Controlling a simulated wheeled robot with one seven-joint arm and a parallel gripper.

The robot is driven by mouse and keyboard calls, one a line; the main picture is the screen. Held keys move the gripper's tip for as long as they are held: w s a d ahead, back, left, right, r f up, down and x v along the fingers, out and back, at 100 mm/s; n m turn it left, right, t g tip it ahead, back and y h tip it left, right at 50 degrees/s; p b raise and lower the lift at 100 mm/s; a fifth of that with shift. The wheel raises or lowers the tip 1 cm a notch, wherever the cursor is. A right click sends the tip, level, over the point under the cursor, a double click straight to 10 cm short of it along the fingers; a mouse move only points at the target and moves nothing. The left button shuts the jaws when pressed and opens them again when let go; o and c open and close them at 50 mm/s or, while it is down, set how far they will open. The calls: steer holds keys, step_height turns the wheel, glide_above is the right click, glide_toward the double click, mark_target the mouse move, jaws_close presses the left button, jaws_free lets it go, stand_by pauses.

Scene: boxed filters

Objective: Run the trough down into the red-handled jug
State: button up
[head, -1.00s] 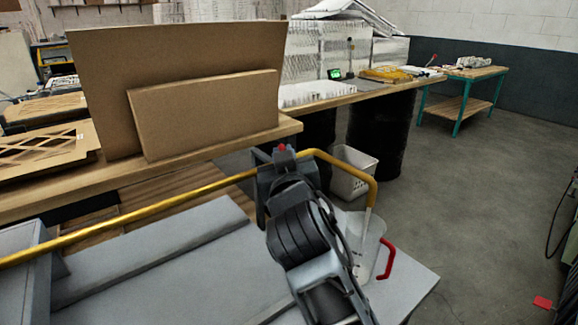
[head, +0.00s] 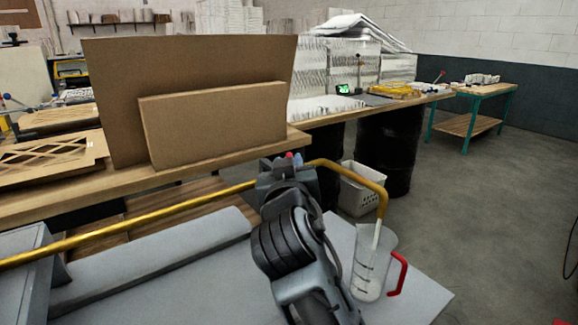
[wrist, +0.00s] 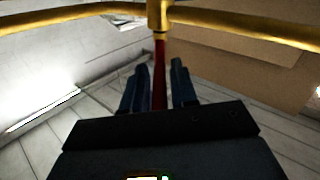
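The jug (head: 371,268) is clear with dark marks and a red handle (head: 397,274). It stands upright on the grey bench in the head view. A yellow pipe (head: 150,213) runs from the grey trough (head: 24,262) at the left, and its spout end bends down into the jug's mouth. I cannot tell whether liquid is in the jug. My gripper (wrist: 157,85) is at the pipe's fitting, its fingers open on both sides of a red lever (wrist: 160,78) with narrow gaps. In the head view, my arm hides most of the fitting; a red tip (head: 298,158) shows.
A wooden bench (head: 200,166) with two cardboard panels (head: 212,125) stands behind the pipe. A white basket (head: 360,190) and black drums (head: 389,150) are beyond the jug. Open floor (head: 480,215) lies to the right.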

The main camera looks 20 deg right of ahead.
steer(key=shift+o, duration=1)
steer(key=b+v, duration=0.1)
steer(key=v, duration=0.7)
steer(key=shift+r, duration=0.1)
